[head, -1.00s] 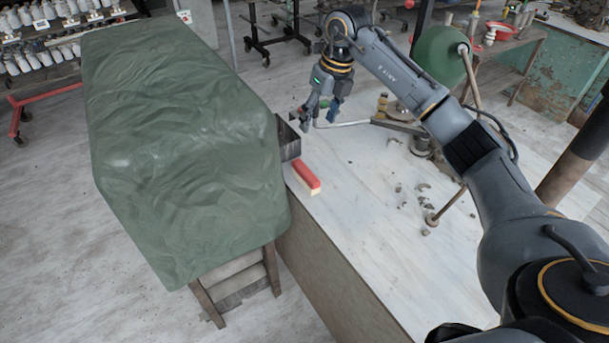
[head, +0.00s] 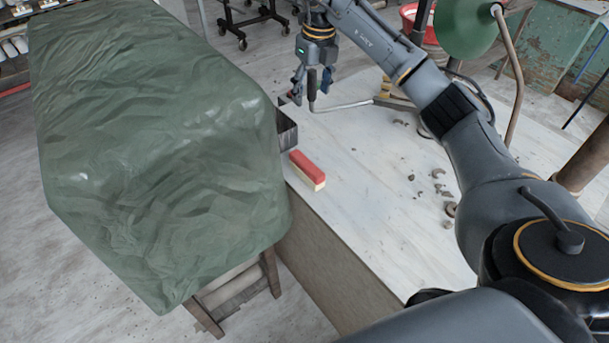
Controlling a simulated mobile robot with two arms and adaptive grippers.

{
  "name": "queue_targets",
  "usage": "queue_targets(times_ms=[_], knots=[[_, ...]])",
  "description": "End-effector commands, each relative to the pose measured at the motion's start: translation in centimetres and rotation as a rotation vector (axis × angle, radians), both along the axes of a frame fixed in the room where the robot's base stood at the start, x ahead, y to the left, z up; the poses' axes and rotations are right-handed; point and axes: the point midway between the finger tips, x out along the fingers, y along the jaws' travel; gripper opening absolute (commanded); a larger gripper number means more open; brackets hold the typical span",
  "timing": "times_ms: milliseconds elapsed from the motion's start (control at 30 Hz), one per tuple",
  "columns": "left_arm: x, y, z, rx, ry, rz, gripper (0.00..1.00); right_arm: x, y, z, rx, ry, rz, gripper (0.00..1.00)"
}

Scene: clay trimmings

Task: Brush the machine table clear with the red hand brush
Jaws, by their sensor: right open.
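The red hand brush (head: 307,168) lies on the machine table (head: 350,215), near its left edge. It has a red top and a pale cream lower part. Grey-brown clay trimmings (head: 438,173) lie scattered on the right part of the table. My right gripper (head: 312,92) is open above the table's far left end, beyond the brush and apart from it. The upright dark grip of a bent metal lever (head: 345,106) shows between its fingers; I cannot tell whether they touch it. My left gripper is not in view.
A bulky load under a green tarp (head: 160,150) stands close along the table's left side. A dark open metal box (head: 287,130) sits at the table's left edge, behind the brush. The table surface around the brush is bare. A green wheel (head: 470,28) stands at the back right.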

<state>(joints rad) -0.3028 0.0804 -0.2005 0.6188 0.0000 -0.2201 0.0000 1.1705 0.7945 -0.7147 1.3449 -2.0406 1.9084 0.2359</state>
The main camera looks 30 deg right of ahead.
Motion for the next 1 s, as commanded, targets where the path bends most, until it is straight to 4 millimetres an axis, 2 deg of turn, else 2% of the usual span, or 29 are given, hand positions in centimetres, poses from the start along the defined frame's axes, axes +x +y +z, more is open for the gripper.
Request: queue_targets(times_ms=[33,167,400,500,600,767,1000], knots=[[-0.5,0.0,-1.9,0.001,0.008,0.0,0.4,0.0,0.0,-1.9,0.0,0.0,0.0,0.64],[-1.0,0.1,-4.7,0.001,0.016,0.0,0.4,0.0,0.0,-4.7,0.0,0.001,0.0,0.64],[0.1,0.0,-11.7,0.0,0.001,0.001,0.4,0.0,0.0,-11.7,0.0,0.0,0.0,0.64],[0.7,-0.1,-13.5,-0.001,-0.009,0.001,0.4,0.0,0.0,-13.5,0.0,-0.001,0.0,0.64],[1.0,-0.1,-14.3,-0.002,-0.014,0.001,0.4,0.1,0.0,-14.4,0.0,-0.001,0.0,0.64],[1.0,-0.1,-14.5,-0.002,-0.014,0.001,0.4,0.1,0.0,-15.6,0.001,0.003,0.0,0.64],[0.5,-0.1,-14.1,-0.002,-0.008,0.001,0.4,0.7,0.1,-20.1,0.003,0.004,0.0,0.64]])
